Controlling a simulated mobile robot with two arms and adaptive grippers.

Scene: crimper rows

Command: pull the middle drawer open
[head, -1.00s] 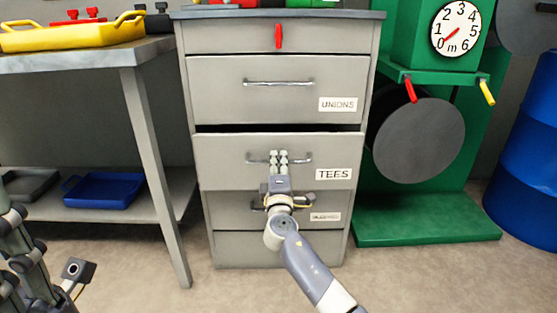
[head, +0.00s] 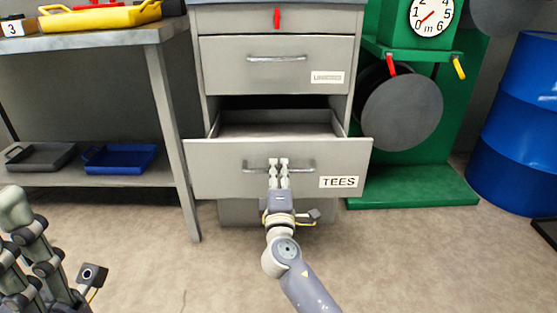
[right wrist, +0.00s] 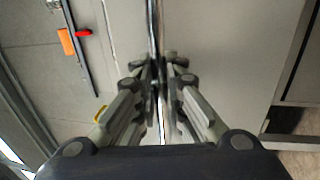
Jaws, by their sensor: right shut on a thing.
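The middle drawer, labelled TEES (head: 222,184), stands well out from the grey cabinet (head: 275,18). The part of its inside that shows looks empty. My right gripper (head: 279,164) is shut on the drawer's metal bar handle (head: 254,167). In the right wrist view the fingers (right wrist: 156,72) close around the handle bar (right wrist: 154,25). My left gripper (head: 25,215) hangs at the left edge, away from the cabinet; its fingertips are not clear enough to tell open from shut.
The closed drawer above (head: 225,68) has its own handle. A workbench (head: 120,38) with a yellow tray (head: 100,18) stands at left, its leg close to the open drawer. A green stand (head: 420,190) and blue barrel (head: 515,110) are at right. The floor in front is clear.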

